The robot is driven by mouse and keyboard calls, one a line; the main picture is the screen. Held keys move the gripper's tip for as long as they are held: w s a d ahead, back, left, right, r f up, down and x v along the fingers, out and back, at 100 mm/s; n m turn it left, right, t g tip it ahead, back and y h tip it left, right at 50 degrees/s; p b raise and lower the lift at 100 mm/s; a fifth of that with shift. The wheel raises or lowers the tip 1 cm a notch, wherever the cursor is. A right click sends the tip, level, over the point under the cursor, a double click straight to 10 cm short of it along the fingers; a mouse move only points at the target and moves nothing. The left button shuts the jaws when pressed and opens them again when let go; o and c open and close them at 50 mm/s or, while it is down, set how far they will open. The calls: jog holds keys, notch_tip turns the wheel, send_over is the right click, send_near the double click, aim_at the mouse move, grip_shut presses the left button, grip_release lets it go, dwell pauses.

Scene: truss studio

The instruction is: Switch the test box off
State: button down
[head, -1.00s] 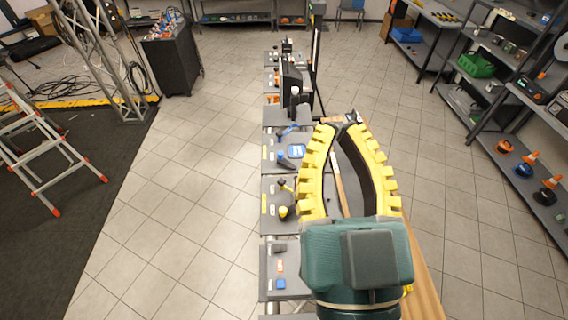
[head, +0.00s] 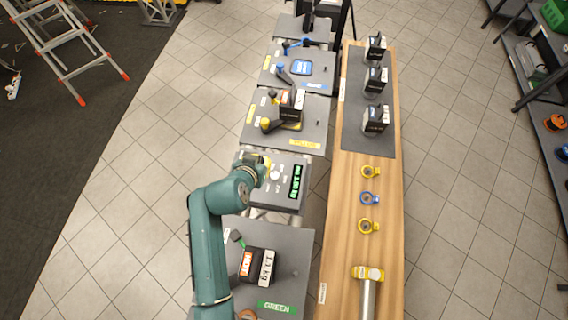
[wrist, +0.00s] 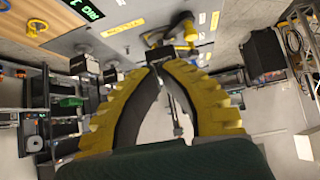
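The test box (head: 262,194) is a grey box in the row of stations in the head view, with a lit green display (head: 297,182) on its right side. A pale round knob (head: 275,175) with small labels around it sits on its top. The display's corner shows at the top left of the wrist view (wrist: 86,9). My gripper (head: 262,161) is over the box's far left part and hides some of it.
Beyond the box is a station with a dark block (head: 290,105) and yellow knob (head: 268,125). Nearer is a station with a 1.2 kg block (head: 257,266). A wooden bench (head: 344,215) on the right holds yellow and blue rings and several dark blocks. Tiled floor lies left.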

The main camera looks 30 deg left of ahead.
jog(key=shift+n+y, duration=0.3)
jog(key=shift+n, duration=0.2)
jog(key=s+a, duration=0.2)
jog(key=a, duration=0.1)
jog(key=shift+s+a+f, duration=0.2)
jog(key=shift+a+f, duration=0.05)
jog(key=shift+f, duration=0.15)
jog(key=b+x, duration=0.1)
jog(key=x, duration=0.9)
jog(key=shift+d+f, duration=0.1)
jog(key=shift+f, duration=0.1)
notch_tip(320, 180, down, 3)
jog(key=shift+r, duration=0.15)
jog(key=shift+f, duration=0.55)
